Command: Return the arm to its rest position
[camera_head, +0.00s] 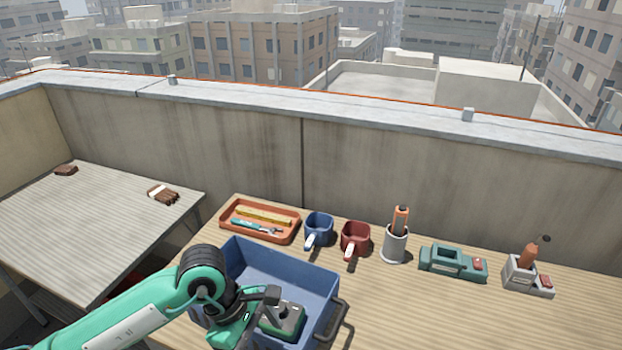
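My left arm comes in from the lower left, and my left gripper (266,318) is low inside the blue bin (283,268) on the wooden table. A green and grey device (287,318) sits in the bin right at the fingers. One dark finger shows at its far side. The near side is partly hidden by the gripper, so I cannot tell whether the fingers hold the device or stand open beside it. My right gripper is not in view.
Behind the bin stand an orange tray (289,236) with tools, a blue cup (318,227), a red cup (355,237) and a grey holder (394,245). A green device (440,262) and a grey device (520,277) are at the right. A second table (90,215) is left; a parapet (230,150) runs behind.

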